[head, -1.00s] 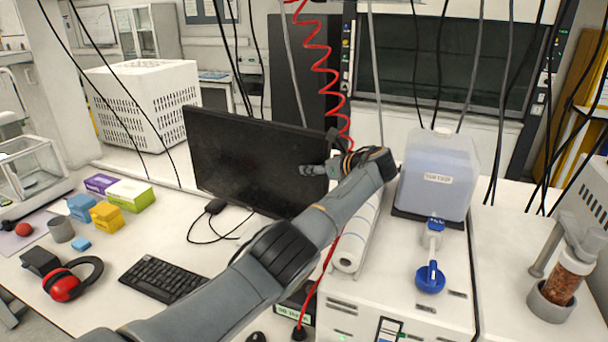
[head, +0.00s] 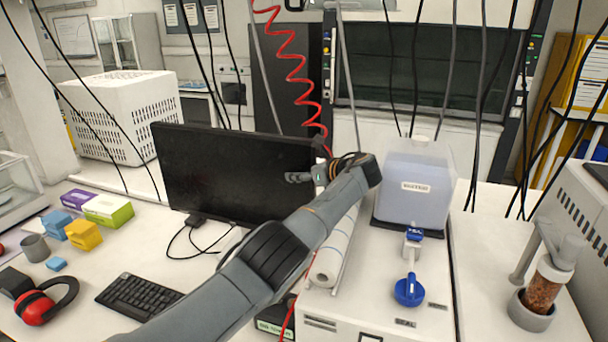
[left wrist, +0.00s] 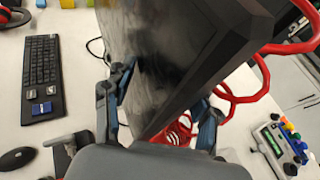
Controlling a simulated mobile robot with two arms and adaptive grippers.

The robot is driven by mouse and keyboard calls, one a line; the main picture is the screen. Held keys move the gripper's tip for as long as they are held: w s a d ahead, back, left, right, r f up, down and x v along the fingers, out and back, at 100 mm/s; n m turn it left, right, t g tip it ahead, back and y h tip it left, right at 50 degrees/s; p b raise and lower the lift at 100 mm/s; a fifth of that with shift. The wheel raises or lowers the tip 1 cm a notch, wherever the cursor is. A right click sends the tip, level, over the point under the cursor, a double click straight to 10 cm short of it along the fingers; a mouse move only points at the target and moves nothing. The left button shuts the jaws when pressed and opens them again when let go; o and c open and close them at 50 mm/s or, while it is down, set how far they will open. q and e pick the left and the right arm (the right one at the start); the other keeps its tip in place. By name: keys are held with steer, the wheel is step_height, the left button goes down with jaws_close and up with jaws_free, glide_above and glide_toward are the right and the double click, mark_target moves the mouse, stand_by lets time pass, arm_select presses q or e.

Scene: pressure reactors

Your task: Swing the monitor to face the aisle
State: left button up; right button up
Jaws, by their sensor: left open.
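The monitor (head: 225,180) is a wide black screen standing on the bench, seen at an angle in the head view. My left gripper (head: 309,168) is open at the monitor's right edge, with one finger in front of the screen. In the left wrist view the monitor's edge (left wrist: 195,75) runs between the two spread fingers of my left gripper (left wrist: 160,108). One finger is on the screen side and one on the back side. I cannot tell whether either finger touches it. My right gripper is not in view.
A keyboard (head: 140,295), red ear muffs (head: 38,305) and small boxes (head: 108,209) lie left on the bench. A paper roll (head: 334,250) and a liquid container (head: 414,185) stand right of the monitor. A coiled red hose (head: 300,75) and black cables hang nearby.

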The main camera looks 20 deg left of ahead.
arm_select(q)
steer(key=shift+w+a+r, duration=0.25)
steer(key=shift+a, duration=0.05)
steer(key=shift+f, duration=0.15)
steer(key=shift+s, duration=0.15)
steer(key=v, duration=0.7)
steer(key=shift+d, duration=0.3)
steer(key=shift+d, duration=0.1)
